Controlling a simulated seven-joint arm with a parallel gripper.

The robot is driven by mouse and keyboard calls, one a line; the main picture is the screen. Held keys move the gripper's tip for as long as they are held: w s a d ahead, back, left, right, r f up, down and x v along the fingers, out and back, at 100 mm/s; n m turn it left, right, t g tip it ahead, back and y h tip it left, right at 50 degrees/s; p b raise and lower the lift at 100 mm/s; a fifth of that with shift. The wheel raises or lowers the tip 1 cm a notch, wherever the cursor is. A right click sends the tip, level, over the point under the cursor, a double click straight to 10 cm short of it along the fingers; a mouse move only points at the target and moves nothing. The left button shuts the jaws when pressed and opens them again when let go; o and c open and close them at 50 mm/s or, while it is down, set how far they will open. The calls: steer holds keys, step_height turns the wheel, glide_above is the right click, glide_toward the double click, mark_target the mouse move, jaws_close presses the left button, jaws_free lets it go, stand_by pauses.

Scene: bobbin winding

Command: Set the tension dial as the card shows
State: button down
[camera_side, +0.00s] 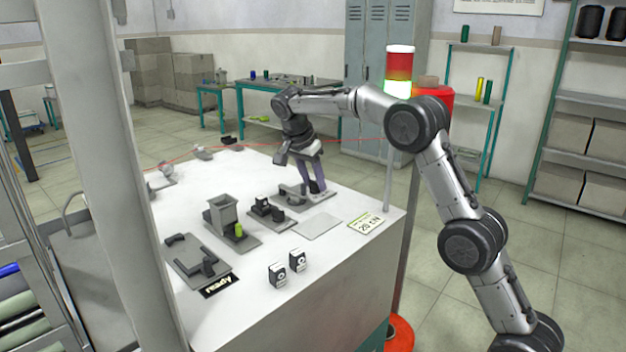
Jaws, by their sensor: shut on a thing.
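The card (366,224) lies on the right part of the white table and reads "20 cN" under a green strip. My gripper (316,189) points down at a grey unit on a flat plate (322,198), behind and left of the card. Its purple-grey fingers are shut on what seems to be the tension dial. The dial itself is hidden by the fingers, so its setting cannot be read.
A blank light plate (318,227) lies in front of the gripper. Grey fixtures (221,214), one with a green bobbin (239,231), stand left. Two small black-and-white blocks (297,260) and a "ready" sign (221,284) are nearer. A signal tower (399,70) stands behind.

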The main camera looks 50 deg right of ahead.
stand_by(0.3)
steer(key=shift+c, duration=2.2)
jaws_free()
steer(key=shift+r, duration=0.1)
steer(key=v, duration=1.3)
steer(key=shift+r, duration=0.3)
steer(key=shift+a, duration=0.15)
